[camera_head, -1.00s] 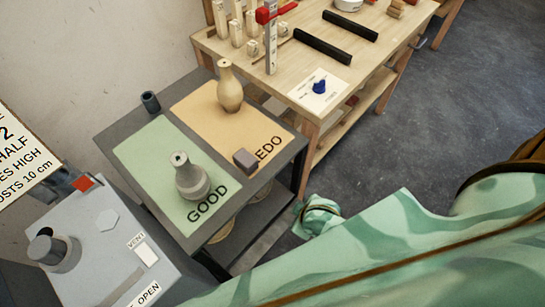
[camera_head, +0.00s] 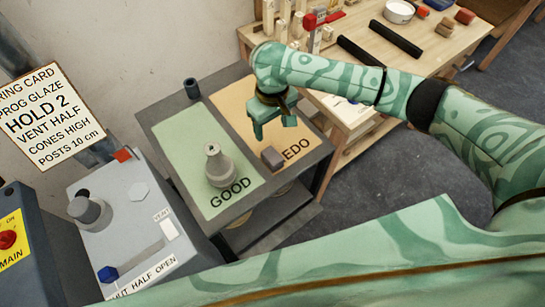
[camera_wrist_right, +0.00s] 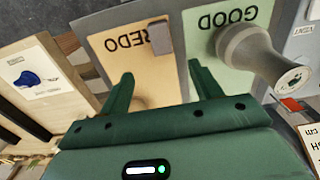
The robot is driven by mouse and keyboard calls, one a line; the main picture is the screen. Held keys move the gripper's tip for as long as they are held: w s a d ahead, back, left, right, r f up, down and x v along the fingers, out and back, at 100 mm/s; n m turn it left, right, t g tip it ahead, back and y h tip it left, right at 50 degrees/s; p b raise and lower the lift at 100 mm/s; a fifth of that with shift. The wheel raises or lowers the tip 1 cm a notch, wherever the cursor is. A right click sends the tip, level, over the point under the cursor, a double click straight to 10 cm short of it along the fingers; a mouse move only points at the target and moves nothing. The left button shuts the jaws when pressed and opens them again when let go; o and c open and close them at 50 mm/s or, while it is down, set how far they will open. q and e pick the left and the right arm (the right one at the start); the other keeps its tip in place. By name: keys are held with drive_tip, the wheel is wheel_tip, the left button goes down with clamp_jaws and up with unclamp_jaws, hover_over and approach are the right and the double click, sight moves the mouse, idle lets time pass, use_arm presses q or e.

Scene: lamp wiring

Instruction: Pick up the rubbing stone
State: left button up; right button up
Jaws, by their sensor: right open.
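The rubbing stone, a small grey-mauve block (camera_head: 271,158), lies on the tan REDO mat (camera_head: 235,105) near its border with the green GOOD mat (camera_head: 185,130). My right gripper (camera_head: 273,127) is open and empty above the tan mat, just behind the stone in the head view. In the right wrist view the stone (camera_wrist_right: 160,38) shows beyond the gap between the open fingers (camera_wrist_right: 160,74), apart from them. My left gripper is not in view.
A grey vase (camera_head: 219,165) stands on the green mat, close to the stone; it also shows in the wrist view (camera_wrist_right: 252,55). A small dark cup (camera_head: 191,87) stands at the back. A grey control box (camera_head: 125,215) is at left, a wooden bench (camera_head: 345,110) at right.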

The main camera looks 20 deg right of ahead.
sight(272, 155)
wheel_tip(272, 155, down, 11)
drive_tip(key=b, duration=0.5)
wheel_tip(272, 155, down, 5)
drive_tip(key=b, duration=0.3)
drive_tip(key=shift+s+f, duration=0.1)
drive_tip(key=shift+r, duration=0.2)
drive_tip(key=c, duration=1.2)
